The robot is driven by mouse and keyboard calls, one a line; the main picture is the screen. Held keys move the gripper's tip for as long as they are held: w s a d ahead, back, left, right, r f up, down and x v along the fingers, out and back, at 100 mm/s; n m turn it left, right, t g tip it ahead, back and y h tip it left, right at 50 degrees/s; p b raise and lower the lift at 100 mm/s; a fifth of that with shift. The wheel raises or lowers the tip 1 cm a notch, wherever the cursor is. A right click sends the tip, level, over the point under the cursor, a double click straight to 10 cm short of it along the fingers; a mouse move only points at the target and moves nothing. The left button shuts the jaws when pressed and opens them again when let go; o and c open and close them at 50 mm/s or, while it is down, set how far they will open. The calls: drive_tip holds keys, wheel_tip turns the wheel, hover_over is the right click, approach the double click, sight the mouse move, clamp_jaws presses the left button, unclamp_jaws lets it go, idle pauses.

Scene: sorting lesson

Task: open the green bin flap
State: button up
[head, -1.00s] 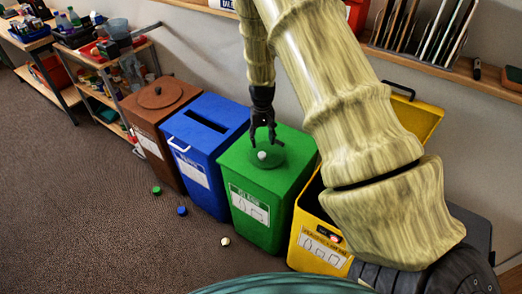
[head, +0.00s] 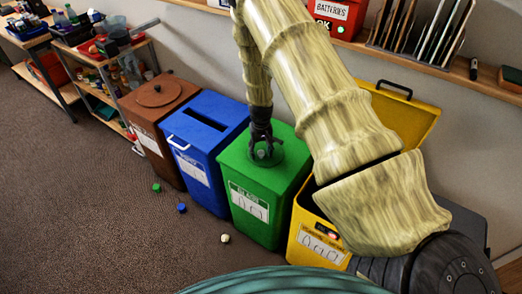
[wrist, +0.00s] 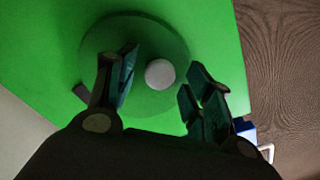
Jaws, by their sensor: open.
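The green bin (head: 258,200) stands between the blue bin and the yellow bin. Its round green flap (wrist: 110,35) lies flat in the bin's top, with a pale round knob (wrist: 160,74) on it. In the head view the knob shows dimly between my fingers. My gripper (head: 263,152) points down over the flap. In the wrist view my gripper (wrist: 160,85) is open, with its fingers on either side of the knob and a gap on both sides.
The blue bin (head: 198,178) with a slot stands to the left, and the brown bin (head: 158,140) beyond it. The yellow bin (head: 310,232) to the right has its lid (head: 410,118) raised. Small caps (head: 182,208) lie on the floor. A shelf (head: 440,68) runs along the wall.

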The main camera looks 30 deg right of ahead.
clamp_jaws()
